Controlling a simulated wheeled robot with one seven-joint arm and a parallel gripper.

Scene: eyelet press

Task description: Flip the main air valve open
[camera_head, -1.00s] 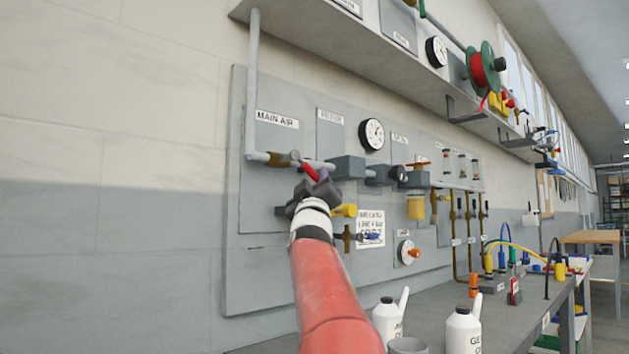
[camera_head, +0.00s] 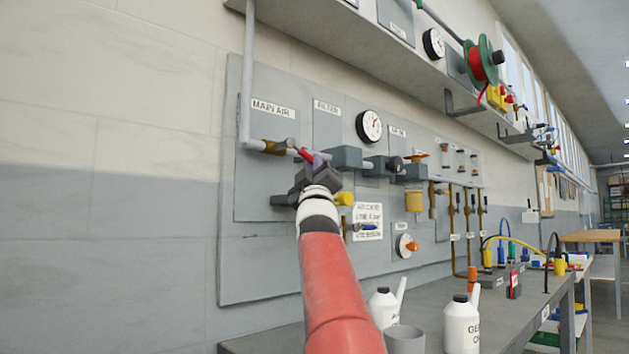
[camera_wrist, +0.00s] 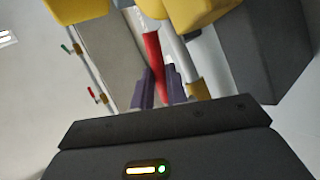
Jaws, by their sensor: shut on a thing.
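The main air valve is a brass body (camera_head: 275,146) on the grey pipe below the "MAIN AIR" label (camera_head: 272,109). Its red lever (camera_head: 305,154) points to the right and slightly down, close to the line of the pipe. My gripper (camera_head: 316,163) is at the lever's free end, its fingers shut on it. In the wrist view the red lever (camera_wrist: 153,62) runs down between the purple fingertips (camera_wrist: 161,88). The grey pipe (camera_wrist: 190,62) passes beside it. My gripper hides part of the pipe and the panel behind.
A filter block (camera_head: 345,157), a round gauge (camera_head: 369,126) and a yellow bowl (camera_head: 414,200) are mounted right of the valve. White bottles (camera_head: 462,325) and a grey cup (camera_head: 405,341) stand on the bench below. The wall left of the panel is clear.

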